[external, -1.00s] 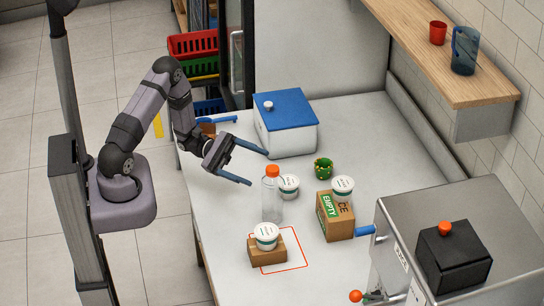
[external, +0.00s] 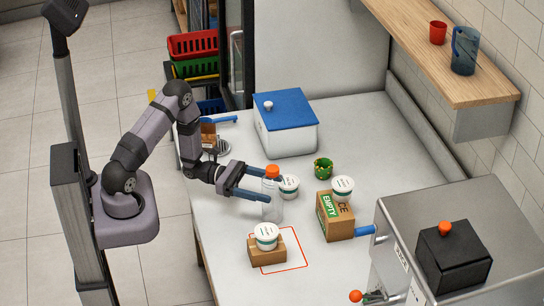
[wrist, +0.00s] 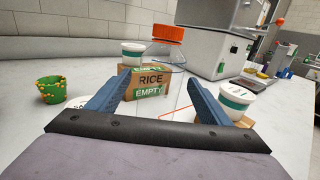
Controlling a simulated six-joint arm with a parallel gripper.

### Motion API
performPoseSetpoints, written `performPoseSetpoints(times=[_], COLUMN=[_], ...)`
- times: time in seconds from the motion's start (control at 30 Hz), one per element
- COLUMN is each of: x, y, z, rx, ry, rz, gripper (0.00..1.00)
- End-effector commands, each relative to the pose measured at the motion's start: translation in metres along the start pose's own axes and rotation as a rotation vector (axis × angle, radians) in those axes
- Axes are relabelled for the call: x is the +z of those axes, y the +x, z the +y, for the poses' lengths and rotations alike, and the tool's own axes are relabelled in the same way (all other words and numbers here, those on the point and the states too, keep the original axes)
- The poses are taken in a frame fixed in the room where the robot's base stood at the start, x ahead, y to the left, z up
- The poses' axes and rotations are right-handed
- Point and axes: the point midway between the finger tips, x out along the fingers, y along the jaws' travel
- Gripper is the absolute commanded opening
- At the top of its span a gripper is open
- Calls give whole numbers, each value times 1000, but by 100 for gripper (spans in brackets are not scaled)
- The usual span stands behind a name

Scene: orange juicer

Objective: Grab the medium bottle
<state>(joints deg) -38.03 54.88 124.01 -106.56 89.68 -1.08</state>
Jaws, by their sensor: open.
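The clear bottle with an orange cap (external: 272,172) stands upright on the white table. It also shows in the wrist view, its orange cap (wrist: 168,34) above and ahead of the fingers. My gripper (external: 272,182) is open at the bottle's upper part. In the wrist view my blue fingers (wrist: 154,97) are spread with the clear bottle body between or just beyond them. I cannot tell whether either finger touches the bottle.
A white tub (external: 289,187) stands close behind the bottle. A RICE/EMPTY box (external: 336,218) with a tub on top, a green patterned cup (external: 323,168) and a blue-lidded container (external: 286,130) stand farther right and back.

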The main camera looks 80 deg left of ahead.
Motion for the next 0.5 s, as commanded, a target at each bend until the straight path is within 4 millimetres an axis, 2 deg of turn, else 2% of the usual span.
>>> performPoseSetpoints(times=[0.27,0.5], x=[0,0], y=[10,37], z=[-1,-2], rx=[-2,-6], ry=[-1,-1], rz=[0,0], gripper=[73,73])
